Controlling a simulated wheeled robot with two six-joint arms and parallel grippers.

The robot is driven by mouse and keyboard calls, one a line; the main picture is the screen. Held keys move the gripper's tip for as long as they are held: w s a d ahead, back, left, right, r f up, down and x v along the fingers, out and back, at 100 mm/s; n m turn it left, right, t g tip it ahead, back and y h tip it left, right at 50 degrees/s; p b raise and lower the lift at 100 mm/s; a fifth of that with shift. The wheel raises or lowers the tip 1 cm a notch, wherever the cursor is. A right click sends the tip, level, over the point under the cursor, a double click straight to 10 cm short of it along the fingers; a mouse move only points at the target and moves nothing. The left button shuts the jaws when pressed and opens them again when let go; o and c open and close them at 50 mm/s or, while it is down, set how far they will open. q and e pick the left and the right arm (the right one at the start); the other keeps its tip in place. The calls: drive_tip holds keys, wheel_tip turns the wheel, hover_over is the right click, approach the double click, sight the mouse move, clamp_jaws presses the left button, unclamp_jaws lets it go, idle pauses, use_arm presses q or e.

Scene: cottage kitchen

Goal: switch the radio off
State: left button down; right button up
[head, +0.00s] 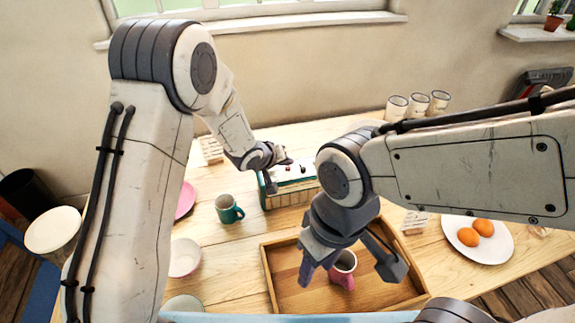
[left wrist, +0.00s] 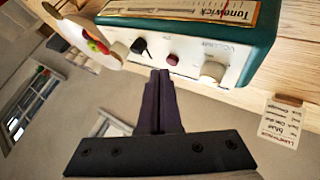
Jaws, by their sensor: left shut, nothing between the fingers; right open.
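The radio (head: 292,192) is a teal box with a cream top panel, standing on the wooden table behind the tray. In the left wrist view the radio (left wrist: 255,45) shows a tuning scale, a black switch lever (left wrist: 140,47), a dark red button (left wrist: 172,59) and a cream volume knob (left wrist: 213,69). I cannot tell which setting the lever is in. My left gripper (left wrist: 160,73) is shut and empty, its tips close to the panel edge, below the button and lever; contact is unclear. It also shows in the head view (head: 270,180). My right gripper (head: 347,275) is open above the tray.
A wooden tray (head: 285,285) holds a pink mug (head: 343,270) beneath my right gripper. A teal mug (head: 228,209) stands left of the radio. A white plate with oranges (head: 465,253) is right, several cups (head: 418,104) at the back.

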use_arm(q)
wheel_tip(320, 180, up, 6)
drive_tip(key=p, duration=0.6)
idle(0.4)
drive_tip(key=s+a+r+m+g+y, duration=0.1)
drive_tip(key=s+r+m+g, duration=0.1)
drive_tip(key=s, duration=1)
drive_tip(key=s+a+r+m+g+y, duration=0.1)
drive_tip(key=s+r, duration=0.5)
drive_tip(key=s, duration=0.6)
drive_tip(key=s+a+r+m+g+y, duration=0.2)
drive_tip(key=s+r+m+g, duration=0.2)
drive_tip(key=s, duration=0.9)
drive_tip(key=m, duration=0.2)
drive_tip(key=shift+a+r+m+g, duration=0.2)
drive_tip(key=shift+r+m+g, duration=0.1)
drive_tip(key=shift+m+g, duration=0.1)
